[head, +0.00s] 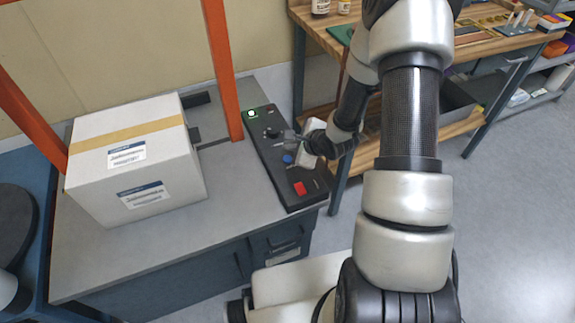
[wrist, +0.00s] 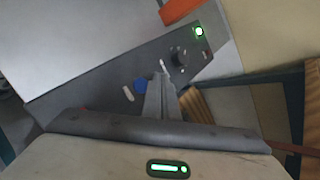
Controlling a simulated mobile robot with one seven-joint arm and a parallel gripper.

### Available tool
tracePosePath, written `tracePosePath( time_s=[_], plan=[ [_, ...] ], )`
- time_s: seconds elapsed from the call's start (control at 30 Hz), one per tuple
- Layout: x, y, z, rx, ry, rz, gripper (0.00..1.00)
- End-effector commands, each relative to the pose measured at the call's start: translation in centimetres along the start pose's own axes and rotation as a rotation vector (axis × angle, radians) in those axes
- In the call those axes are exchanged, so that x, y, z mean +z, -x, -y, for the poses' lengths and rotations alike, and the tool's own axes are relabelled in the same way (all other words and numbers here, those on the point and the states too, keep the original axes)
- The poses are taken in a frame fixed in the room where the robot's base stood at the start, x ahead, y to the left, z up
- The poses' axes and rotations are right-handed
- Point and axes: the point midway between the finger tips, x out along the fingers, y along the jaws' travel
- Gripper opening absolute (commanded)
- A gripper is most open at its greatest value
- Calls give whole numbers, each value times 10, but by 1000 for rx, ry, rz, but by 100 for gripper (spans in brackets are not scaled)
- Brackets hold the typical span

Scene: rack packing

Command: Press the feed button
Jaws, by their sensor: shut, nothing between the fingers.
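A dark control panel (head: 262,151) lies along the right side of the grey bench top. It has a green-lit button (head: 251,113) at its far end, a black knob (head: 272,132), a blue button (head: 287,159) and a red control (head: 300,188) near its front. I cannot read which is marked feed. My gripper (head: 286,139) is shut and empty over the panel, between knob and blue button. In the wrist view the fingers (wrist: 161,82) point at the panel beside the blue button (wrist: 140,86); the green-lit button (wrist: 198,31) is farther off. Contact cannot be told.
A taped, labelled white carton (head: 140,160) stands on the bench left of the panel. An orange upright (head: 222,70) rises near the panel's far left side. A wooden workbench (head: 325,22) with shelves stands to the right. Bare bench top (head: 235,190) lies between carton and panel.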

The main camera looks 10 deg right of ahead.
Motion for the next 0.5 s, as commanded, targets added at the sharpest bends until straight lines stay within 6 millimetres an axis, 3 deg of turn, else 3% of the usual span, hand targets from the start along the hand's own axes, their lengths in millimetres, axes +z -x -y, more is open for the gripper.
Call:
tracePosePath(
  time_s=[0.2, 0.5],
  plan=[
    [-13, -18, -13, 0, -1, 1, 0],
    [-14, -19, -14, 0, 0, 0, 0]
  ],
)
